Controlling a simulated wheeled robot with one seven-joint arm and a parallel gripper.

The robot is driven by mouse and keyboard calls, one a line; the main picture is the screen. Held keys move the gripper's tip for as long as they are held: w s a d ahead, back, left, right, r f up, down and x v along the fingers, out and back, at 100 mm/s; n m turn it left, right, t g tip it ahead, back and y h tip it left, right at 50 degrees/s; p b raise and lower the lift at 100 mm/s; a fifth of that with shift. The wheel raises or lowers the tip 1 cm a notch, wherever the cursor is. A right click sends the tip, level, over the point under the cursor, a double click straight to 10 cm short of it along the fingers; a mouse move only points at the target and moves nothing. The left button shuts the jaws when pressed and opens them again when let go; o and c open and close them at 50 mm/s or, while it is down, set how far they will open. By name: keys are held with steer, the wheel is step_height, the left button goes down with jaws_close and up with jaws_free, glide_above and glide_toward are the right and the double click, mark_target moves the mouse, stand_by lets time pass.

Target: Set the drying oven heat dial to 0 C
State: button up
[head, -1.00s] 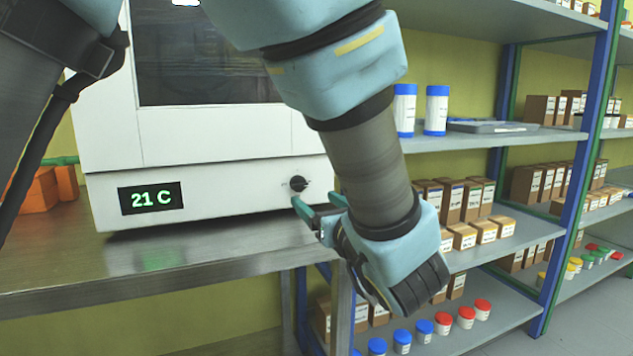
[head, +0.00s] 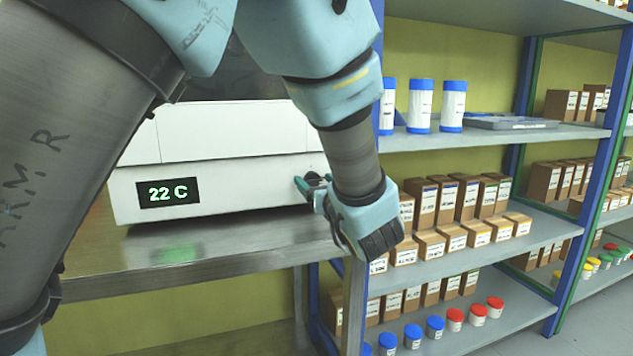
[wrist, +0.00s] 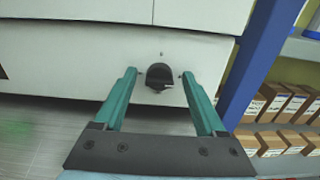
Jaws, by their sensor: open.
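The white drying oven (head: 235,138) stands on a metal bench, and its green display (head: 168,192) reads 22 C. The black heat dial (wrist: 159,77) is on the oven's lower front panel at the right, with a small mark above it. My gripper (wrist: 160,80) is open in the wrist view, with one teal finger on each side of the dial and gaps between fingers and dial. In the head view my gripper (head: 307,184) is at the oven's lower right corner, and its fingers and wrist largely hide the dial.
The metal bench (head: 200,240) runs under the oven. Close on the right is a blue-posted shelf rack (head: 470,139) with boxes, white bottles and capped jars. A blue post (wrist: 250,60) stands near the right finger in the wrist view.

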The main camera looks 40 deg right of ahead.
steer(key=shift+c, duration=0.4)
jaws_close()
steer(key=shift+f+b, duration=0.15)
steer(key=shift+b, duration=0.3)
